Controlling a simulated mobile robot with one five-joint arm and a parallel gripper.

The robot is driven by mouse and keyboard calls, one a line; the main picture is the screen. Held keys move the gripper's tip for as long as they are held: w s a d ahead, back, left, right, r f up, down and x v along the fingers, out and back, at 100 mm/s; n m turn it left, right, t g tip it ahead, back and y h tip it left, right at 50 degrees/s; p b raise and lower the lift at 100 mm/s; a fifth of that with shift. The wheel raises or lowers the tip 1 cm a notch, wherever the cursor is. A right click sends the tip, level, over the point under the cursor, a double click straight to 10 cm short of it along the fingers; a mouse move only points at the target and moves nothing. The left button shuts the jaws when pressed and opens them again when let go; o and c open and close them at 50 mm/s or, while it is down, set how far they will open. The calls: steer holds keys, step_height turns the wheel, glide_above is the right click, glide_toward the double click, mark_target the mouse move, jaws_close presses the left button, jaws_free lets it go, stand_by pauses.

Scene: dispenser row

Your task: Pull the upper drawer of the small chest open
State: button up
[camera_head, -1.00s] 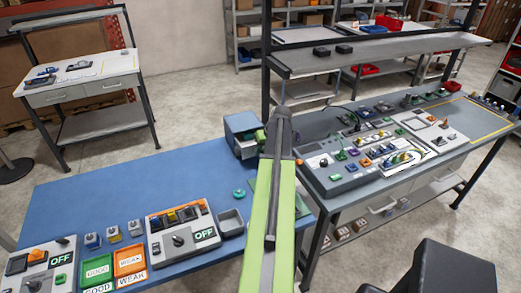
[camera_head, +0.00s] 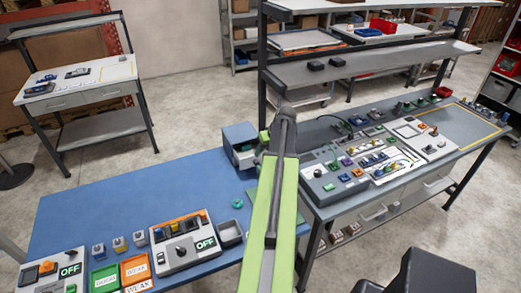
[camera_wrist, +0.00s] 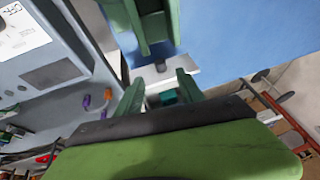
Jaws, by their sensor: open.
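The small chest (camera_head: 237,133) is a blue-grey box at the far right end of the blue table, in the head view. My arm covers part of its right side, and its front is too small to tell how far the upper drawer stands out. In the wrist view my gripper (camera_wrist: 160,76) is open, with its two green fingers apart. A pale grey-white strip with a small dark knob-like piece (camera_wrist: 161,67) shows between and beyond the fingertips. I cannot tell whether the fingers touch it. Nothing is clearly held.
The blue table (camera_head: 130,200) bears a control box with an OFF label (camera_head: 182,240), bins and a teal ring (camera_head: 237,204). A grey workbench (camera_head: 465,125) with devices stands close on the right. The middle of the blue table is clear.

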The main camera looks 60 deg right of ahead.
steer(key=p+v, duration=0.5)
steer(key=v, duration=0.3)
steer(key=shift+p, duration=0.4)
steer(key=shift+r, duration=0.1)
